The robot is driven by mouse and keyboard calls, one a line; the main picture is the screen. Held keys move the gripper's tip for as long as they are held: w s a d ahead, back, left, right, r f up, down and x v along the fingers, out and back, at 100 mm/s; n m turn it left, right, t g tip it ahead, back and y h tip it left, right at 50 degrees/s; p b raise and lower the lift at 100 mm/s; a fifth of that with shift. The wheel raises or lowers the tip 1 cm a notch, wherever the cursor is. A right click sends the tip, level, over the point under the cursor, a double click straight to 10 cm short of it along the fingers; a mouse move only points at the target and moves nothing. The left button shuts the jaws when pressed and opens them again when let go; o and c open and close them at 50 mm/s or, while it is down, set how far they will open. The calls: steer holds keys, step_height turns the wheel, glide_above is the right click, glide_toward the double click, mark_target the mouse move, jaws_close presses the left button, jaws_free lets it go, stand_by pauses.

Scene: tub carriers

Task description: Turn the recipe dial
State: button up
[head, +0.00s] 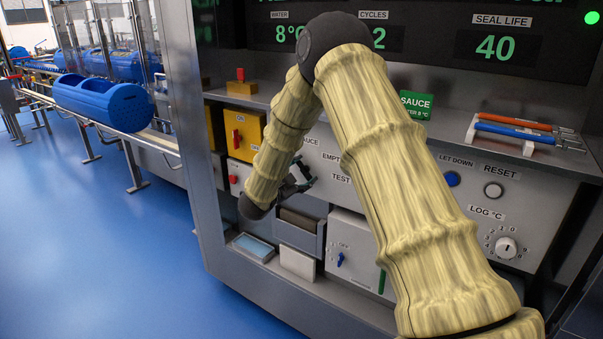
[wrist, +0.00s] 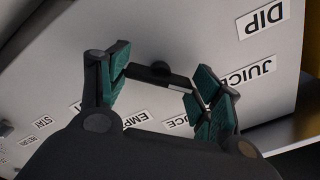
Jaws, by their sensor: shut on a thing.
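The recipe dial (wrist: 165,78) shows in the wrist view as a dark bar-shaped knob with a pale edge on the grey panel, among labels reading DIP, JUICE, EMPTY and STAY. My gripper (wrist: 163,88) is shut on it, with green-padded fingers at its two ends. The label between JUICE and EMPTY is partly covered by a finger. In the head view my gripper (head: 303,180) is at the panel, left of the EMPTY and TEST labels. The dial is hidden there. A green sign (head: 416,105) above reads SAUCE, with its second line partly hidden.
A smaller LOG °C dial (head: 506,247), a RESET button (head: 493,190) and a blue button (head: 452,179) are at the right. Orange and blue tools (head: 515,132) lie on the shelf. A yellow box (head: 245,135) stands at the left. Blue floor is clear at the left.

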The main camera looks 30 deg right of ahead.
steer(key=o, duration=1)
steer(key=v, duration=1.2)
steer(key=shift+f, duration=0.15)
